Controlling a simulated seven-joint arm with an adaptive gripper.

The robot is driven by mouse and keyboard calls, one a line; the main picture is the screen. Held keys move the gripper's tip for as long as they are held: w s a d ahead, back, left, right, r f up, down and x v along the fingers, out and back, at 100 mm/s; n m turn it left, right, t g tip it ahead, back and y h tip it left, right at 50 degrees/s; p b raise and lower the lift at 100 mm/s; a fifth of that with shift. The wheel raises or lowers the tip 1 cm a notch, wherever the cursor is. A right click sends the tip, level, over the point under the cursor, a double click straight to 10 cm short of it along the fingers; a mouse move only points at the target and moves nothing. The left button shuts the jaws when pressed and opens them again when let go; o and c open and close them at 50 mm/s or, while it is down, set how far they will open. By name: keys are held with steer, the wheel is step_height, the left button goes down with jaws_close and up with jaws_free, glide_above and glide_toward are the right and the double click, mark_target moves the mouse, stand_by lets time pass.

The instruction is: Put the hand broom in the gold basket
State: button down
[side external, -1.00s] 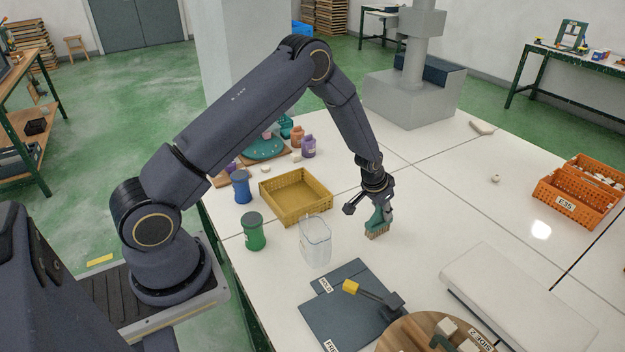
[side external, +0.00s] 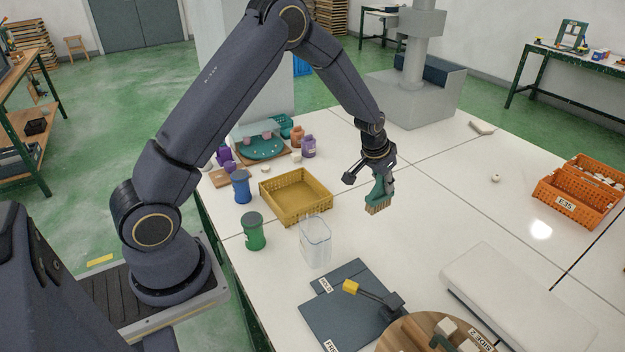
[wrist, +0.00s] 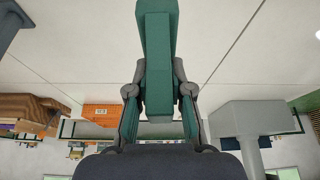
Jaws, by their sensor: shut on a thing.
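The hand broom (side external: 379,196) has a green body and tan bristles that point down. My gripper (side external: 374,175) is shut on its green body and holds it above the white table, right of the gold basket. In the wrist view the broom's green body (wrist: 157,60) runs between the two fingers of my gripper (wrist: 160,95); its bristles are not clear there. The gold basket (side external: 309,207) stands on the table, open at the top, and looks empty.
A clear container (side external: 316,243) stands just in front of the basket. A green jar (side external: 254,231) and a blue jar (side external: 241,187) stand on its left. A dark board (side external: 343,312) with a yellow-ended tool lies nearer. An orange crate (side external: 580,190) stands far right.

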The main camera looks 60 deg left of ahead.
steer(key=s+a+r+n+g+y, duration=0.2)
steer(key=s+a+n, duration=0.65)
steer(key=s, duration=0.45)
steer(key=s+a+r+n+g+y, duration=0.25)
steer(key=s+a+n, duration=0.6)
steer(key=s, duration=0.45)
steer(key=shift+w+a+f, duration=1.2)
steer(key=shift+w+f, duration=0.75)
steer(key=shift+f, duration=0.25)
steer(key=shift+w+a+f, duration=1.2)
steer(key=shift+w+f, duration=0.75)
steer(key=shift+f, duration=0.3)
steer(key=shift+w+a+f, duration=1.2)
steer(key=shift+w+f, duration=0.75)
steer(key=shift+f, duration=0.25)
steer(key=shift+f, duration=0.15)
steer(key=c, duration=1.1)
jaws_free()
steer(key=shift+h, duration=0.25)
steer(key=shift+o, duration=0.2)
